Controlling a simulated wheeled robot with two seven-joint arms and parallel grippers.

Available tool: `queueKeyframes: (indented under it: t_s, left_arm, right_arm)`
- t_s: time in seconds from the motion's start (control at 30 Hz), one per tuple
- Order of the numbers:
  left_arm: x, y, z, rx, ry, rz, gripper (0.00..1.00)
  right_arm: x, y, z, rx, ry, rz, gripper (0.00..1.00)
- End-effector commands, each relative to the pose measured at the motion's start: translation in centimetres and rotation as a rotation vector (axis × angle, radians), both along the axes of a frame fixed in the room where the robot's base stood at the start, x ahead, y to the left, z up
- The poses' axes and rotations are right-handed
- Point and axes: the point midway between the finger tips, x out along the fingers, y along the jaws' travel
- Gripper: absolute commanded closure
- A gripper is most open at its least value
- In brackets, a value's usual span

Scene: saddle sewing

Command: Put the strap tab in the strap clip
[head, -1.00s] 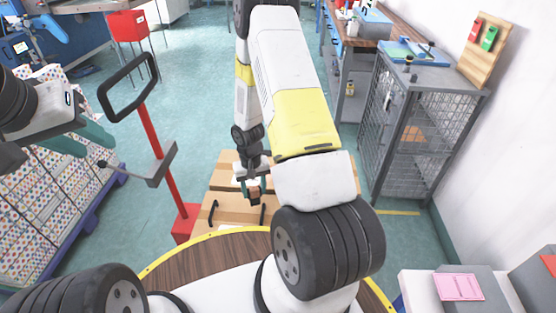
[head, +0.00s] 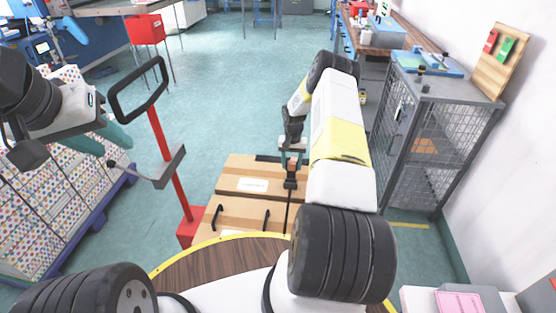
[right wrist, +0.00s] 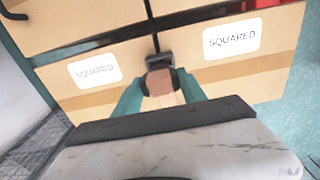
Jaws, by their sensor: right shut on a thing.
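My right gripper (head: 291,158) is low over the right part of the wooden boxes. In the right wrist view its teal fingers (right wrist: 160,98) are shut on a small tan-brown piece (right wrist: 160,82), which looks like the strap tab. A black piece (right wrist: 158,62), which looks like the strap clip, lies right at its far end. I cannot tell whether the two are joined. A black strap (right wrist: 150,25) runs from the black piece across the far box. My left gripper (head: 116,138) hangs at the left, away from the boxes; its finger gap is unclear.
Two light wooden boxes (head: 230,208) with white labels and black handles stand on the floor. A red post with a black loop handle (head: 139,88) stands left of them. A grey mesh cabinet (head: 435,140) stands to the right. A round wooden surface with a yellow rim (head: 215,268) is in front.

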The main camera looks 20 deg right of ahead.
Motion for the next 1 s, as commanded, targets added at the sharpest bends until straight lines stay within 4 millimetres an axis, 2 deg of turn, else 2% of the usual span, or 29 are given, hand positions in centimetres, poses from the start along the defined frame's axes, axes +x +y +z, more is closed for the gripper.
queueKeyframes:
  t_s: [0.03,0.27,0.47,0.83,0.87,0.93,1.0]
  left_arm:
    - [0.0,0.0,0.0,0.000,0.000,0.000,0.64]
    - [0.0,0.0,0.0,0.000,0.000,0.000,0.64]
    - [0.0,0.0,0.0,0.000,0.000,0.000,0.64]
    - [0.0,0.0,0.0,0.000,0.000,0.000,0.64]
    - [0.0,0.0,0.0,0.000,0.000,0.000,0.64]
    - [0.0,0.0,0.0,0.000,0.000,0.000,0.64]
    - [0.0,0.0,0.0,0.000,0.000,0.000,0.64]
  right_arm:
    - [0.0,0.0,-0.8,0.000,-0.001,0.000,0.94]
    - [0.0,0.0,-2.7,0.000,-0.001,0.001,0.94]
    - [0.0,0.0,-5.4,0.000,0.000,0.001,0.94]
    - [0.0,0.0,-5.9,-0.001,-0.002,0.001,0.94]
    - [0.1,0.0,-5.8,-0.001,-0.003,0.001,0.46]
    - [0.0,0.0,-5.8,-0.001,-0.002,0.001,0.32]
    - [0.0,0.0,-5.8,-0.001,-0.002,0.001,0.30]
